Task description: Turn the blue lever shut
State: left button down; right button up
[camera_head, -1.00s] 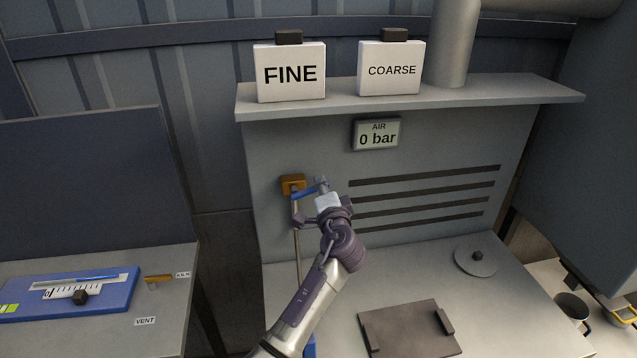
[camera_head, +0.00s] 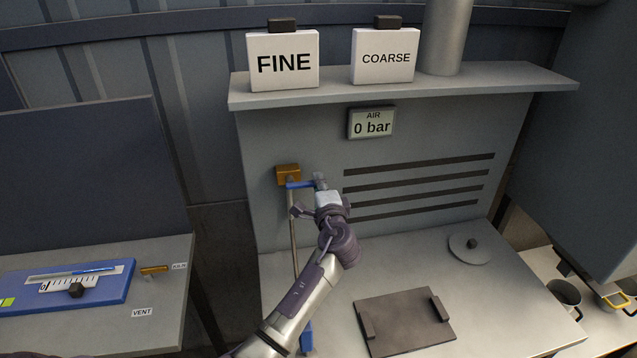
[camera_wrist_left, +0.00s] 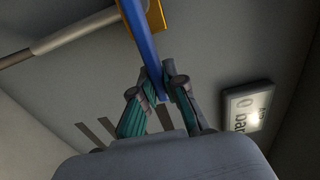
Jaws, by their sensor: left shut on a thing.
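The blue lever (camera_head: 300,184) sits on an orange-brown valve block (camera_head: 288,174) on the grey back panel. It points right, nearly level, in the head view. My left gripper (camera_head: 319,184) is shut on the lever's outer end and hides that end. In the left wrist view the blue lever (camera_wrist_left: 143,45) runs down between the two fingertips (camera_wrist_left: 160,90), with the valve block (camera_wrist_left: 156,18) at the top. A pipe (camera_head: 293,235) drops from the valve. The air gauge (camera_head: 372,122) reads 0 bar. My right gripper is not in view.
FINE (camera_head: 283,61) and COARSE (camera_head: 386,56) signs stand on the shelf (camera_head: 480,84) above. Slots (camera_head: 420,187) lie right of the valve. A dark plate (camera_head: 404,322) and a round disc (camera_head: 469,249) lie on the bench. A blue tray (camera_head: 110,292) is on the left table.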

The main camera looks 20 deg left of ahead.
pick_arm(q)
jog(key=c, duration=1.2)
grip_release()
jog(key=v, duration=1.2)
jog(key=shift+f, duration=0.1)
